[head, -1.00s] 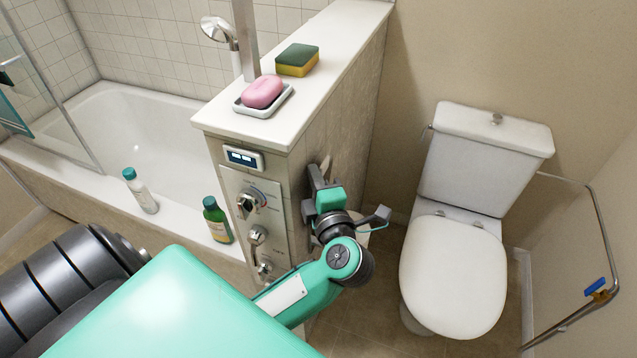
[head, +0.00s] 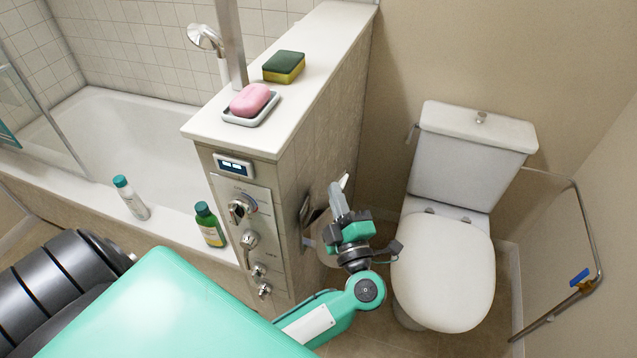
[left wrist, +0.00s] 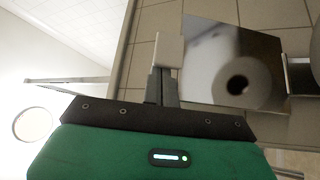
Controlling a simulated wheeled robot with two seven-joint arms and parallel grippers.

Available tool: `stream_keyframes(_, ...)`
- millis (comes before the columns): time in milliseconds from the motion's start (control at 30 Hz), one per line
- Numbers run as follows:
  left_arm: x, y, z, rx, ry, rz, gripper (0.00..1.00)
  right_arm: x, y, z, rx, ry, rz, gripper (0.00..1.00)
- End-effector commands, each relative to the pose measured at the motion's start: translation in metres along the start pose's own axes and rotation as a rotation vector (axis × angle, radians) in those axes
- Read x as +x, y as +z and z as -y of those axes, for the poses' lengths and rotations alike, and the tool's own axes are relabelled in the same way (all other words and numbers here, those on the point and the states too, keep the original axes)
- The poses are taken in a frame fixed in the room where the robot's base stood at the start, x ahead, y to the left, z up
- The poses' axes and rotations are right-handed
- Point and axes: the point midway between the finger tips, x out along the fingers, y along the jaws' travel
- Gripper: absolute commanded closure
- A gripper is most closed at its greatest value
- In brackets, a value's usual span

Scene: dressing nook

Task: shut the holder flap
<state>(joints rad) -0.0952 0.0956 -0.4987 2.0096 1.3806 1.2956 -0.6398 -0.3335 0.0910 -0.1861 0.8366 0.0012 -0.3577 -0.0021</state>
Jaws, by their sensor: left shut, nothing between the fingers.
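The paper holder is on the toilet-facing side of the half wall. Its dark metal flap (head: 307,212) shows only as a narrow strip beside my left gripper (head: 338,192). In the left wrist view the flap (left wrist: 207,62) is a shiny plate, with a pale round shape and dark hole showing on it, perhaps a paper roll or its reflection. My left gripper (left wrist: 168,55) is shut and empty, its fingertips close beside the plate's edge; I cannot tell if they touch. The flap's exact angle is unclear. My right gripper is not in view.
The half wall (head: 337,40) carries a soap dish with pink soap (head: 250,99) and a sponge (head: 284,67). Shower controls (head: 244,236) are on its front face. The toilet (head: 445,270) stands close at the right. Two bottles stand on the bathtub edge.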

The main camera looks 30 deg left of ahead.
Motion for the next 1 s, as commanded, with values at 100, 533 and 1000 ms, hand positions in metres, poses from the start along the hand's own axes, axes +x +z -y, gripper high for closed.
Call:
stream_keyframes(100,-0.013,0.016,0.002,0.092,0.068,0.003,1.0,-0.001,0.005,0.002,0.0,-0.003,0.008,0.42)
stream_keyframes(533,-0.055,0.069,0.025,0.412,0.325,0.003,1.0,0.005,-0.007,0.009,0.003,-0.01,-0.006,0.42)
stream_keyframes(1000,-0.087,0.109,0.069,0.723,0.577,0.0,1.0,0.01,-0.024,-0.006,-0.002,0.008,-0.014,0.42)
